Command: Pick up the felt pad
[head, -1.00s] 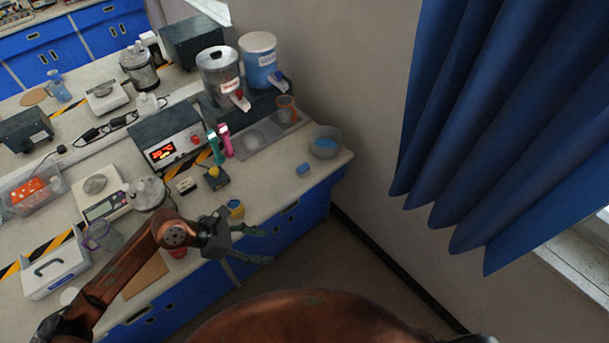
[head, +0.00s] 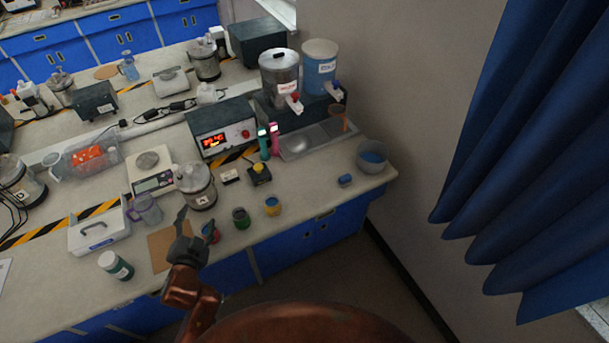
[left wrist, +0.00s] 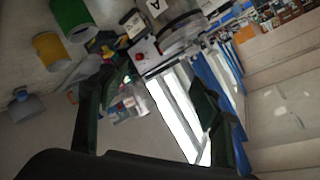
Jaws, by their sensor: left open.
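No object is clearly marked as the felt pad. A small blue block (head: 345,181) with a greyish side lies near the bench's right front, apart from my gripper; a grey-blue piece (left wrist: 24,99), likely the same, shows in the left wrist view. A flat brown square (head: 158,250) lies at the front edge, partly behind my left gripper. I cannot tell which is the pad. My left gripper (head: 197,222) is open and empty by the front edge, beside a red cup; its spread fingers (left wrist: 148,92) show in the left wrist view. My right gripper is out of view.
A green cup (head: 241,218) and a yellow cup (head: 272,205) stand between my gripper and the blue block. A grey bowl (head: 372,157) stands behind the block. The wall bounds the right.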

